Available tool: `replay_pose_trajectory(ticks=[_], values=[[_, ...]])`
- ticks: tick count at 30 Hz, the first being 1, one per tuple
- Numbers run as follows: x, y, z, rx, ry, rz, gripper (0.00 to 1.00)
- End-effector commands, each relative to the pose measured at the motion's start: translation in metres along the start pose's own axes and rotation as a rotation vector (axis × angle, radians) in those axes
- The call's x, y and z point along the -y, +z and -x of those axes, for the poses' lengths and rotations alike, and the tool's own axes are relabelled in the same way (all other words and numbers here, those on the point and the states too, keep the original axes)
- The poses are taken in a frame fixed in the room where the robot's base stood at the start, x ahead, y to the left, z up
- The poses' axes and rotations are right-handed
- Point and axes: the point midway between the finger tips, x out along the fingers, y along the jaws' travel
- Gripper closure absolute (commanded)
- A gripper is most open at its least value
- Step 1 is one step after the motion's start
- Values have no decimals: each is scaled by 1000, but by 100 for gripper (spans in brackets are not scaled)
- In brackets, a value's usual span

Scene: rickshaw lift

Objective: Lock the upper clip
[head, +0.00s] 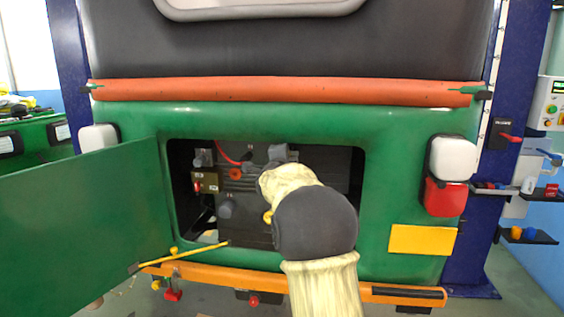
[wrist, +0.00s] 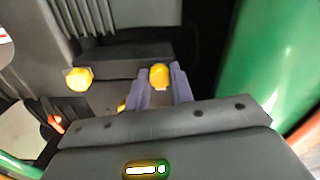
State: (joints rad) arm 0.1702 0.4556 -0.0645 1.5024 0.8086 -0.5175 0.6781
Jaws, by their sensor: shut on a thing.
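In the wrist view, two purple-grey fingers of my gripper (wrist: 165,88) stand on either side of a yellow knob-like clip (wrist: 159,75), shut on it. A second yellow knob (wrist: 78,78) sits to the left on the same dark grey part (wrist: 125,60). I cannot tell from its look which of the two is the upper clip. In the head view my arm reaches into the dark compartment (head: 240,208) at the rickshaw's rear, and its wrist hides the fingers. A yellow bit (head: 267,216) shows beside my arm there.
The green hatch door (head: 80,215) stands open to the left, with a yellow rod (head: 185,254) at its lower edge. The green body (head: 400,160) frames the opening closely. In the wrist view, green bodywork (wrist: 262,55) is close on the right. An orange bumper (head: 225,277) runs below.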

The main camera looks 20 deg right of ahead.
Motion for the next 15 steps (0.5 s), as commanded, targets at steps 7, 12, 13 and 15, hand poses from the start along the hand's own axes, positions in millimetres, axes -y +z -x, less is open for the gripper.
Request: replay_pose_trajectory(ticks=[7,12,13,15], values=[[6,1,1,2,-9,-6,100],[6,1,1,2,-9,-6,65],[5,1,1,2,-8,-6,59],[4,1,0,1,-7,-5,55]])
